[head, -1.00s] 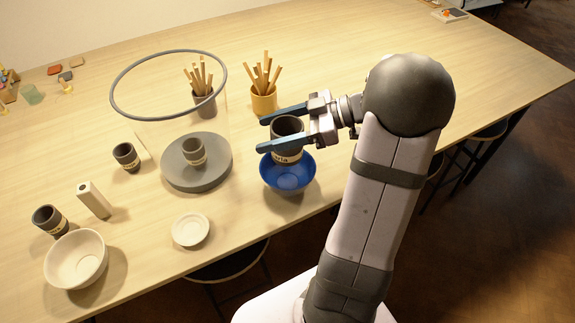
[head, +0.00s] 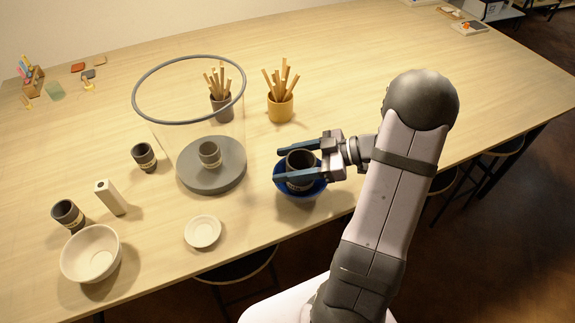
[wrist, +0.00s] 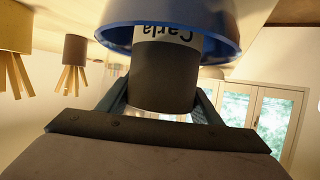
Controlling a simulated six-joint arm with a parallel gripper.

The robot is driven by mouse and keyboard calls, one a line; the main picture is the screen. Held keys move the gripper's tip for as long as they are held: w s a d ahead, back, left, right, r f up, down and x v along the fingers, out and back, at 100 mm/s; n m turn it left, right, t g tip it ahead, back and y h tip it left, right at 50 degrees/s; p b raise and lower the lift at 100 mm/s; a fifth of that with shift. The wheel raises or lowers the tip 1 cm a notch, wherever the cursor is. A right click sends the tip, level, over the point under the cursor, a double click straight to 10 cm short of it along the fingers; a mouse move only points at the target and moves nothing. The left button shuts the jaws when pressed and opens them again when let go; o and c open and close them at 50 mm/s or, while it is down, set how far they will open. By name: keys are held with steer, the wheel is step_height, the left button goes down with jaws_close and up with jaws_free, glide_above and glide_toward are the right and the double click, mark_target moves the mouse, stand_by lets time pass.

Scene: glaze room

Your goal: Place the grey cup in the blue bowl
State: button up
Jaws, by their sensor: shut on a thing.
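My gripper (head: 280,164) is shut on a dark grey cup (head: 301,163) with a pale name band. The cup is upright, its lower part inside the blue bowl (head: 304,194) near the table's front edge. In the wrist view, which is upside down, the grey cup (wrist: 163,75) sits between the fingers and its band reads "Carla". The blue bowl (wrist: 222,28) there surrounds the cup's lower end. The cup's base is hidden, so I cannot tell whether it touches the bowl's bottom.
A clear cylinder with a grey rim (head: 137,105) stands left, around another grey cup (head: 210,155) on a round grey slab (head: 212,183). More grey cups (head: 144,157), a cream bowl (head: 91,262) and a small dish (head: 203,232) lie left. A yellow stick pot (head: 280,108) stands behind.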

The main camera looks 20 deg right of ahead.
steer(key=shift+f, duration=0.8)
steer(key=shift+f, duration=0.25)
steer(key=o, duration=1.2)
steer(key=shift+f, duration=0.1)
steer(key=shift+o, duration=0.2)
steer(key=shift+r, duration=0.35)
steer(key=b+v, duration=0.3)
steer(key=v, duration=0.9)
